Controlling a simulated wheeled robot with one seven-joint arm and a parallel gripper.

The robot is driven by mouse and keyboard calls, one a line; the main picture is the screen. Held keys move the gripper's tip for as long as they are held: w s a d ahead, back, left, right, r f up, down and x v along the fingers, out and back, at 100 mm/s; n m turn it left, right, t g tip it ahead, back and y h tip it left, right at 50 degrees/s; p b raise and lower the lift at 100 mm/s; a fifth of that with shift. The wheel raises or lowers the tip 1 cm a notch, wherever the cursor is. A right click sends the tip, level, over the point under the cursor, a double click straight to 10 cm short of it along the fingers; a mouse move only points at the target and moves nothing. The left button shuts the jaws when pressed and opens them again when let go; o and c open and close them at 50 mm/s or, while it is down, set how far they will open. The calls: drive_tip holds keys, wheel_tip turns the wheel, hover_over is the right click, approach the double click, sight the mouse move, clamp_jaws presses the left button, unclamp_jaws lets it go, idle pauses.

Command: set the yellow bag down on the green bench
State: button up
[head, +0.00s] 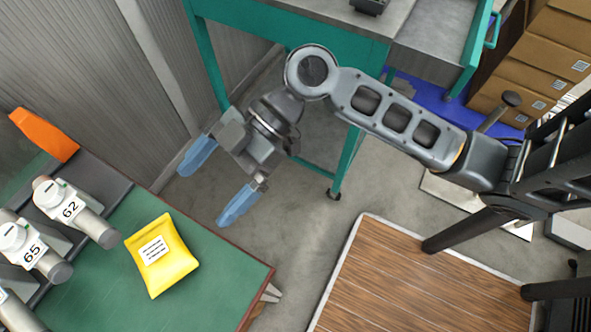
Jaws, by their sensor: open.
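The yellow bag (161,254), with a white printed label, lies flat on the green bench (220,287) in the head view. It rests near the bench's far end, to the right of the grey numbered units. My gripper (208,189) is open and empty, with its two blue fingers spread wide. It is above and to the right of the bag in the picture, apart from it, over the floor beyond the bench's far edge. Nothing hides the bag.
A teal-framed cart (290,22) stands beyond my arm. Brown boxes (510,85) are stacked at upper right. Bare floor separates bench and cart.

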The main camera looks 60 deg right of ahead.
drive_tip(key=s+d+f+m+t+h, duration=0.65)
drive_tip(key=s+d+m+h, duration=0.3)
drive_tip(key=d, duration=0.35)
drive_tip(key=s+a+r+m+t+h, duration=0.2)
drive_tip(key=s+a+r+m+t, duration=0.2)
drive_tip(key=s+r, duration=0.5)
drive_tip(key=shift+s+a+r, duration=0.2)
drive_tip(key=shift+s+a, duration=0.65)
drive_tip(key=shift+s, duration=0.3)
drive_tip(key=shift+h, duration=0.25)
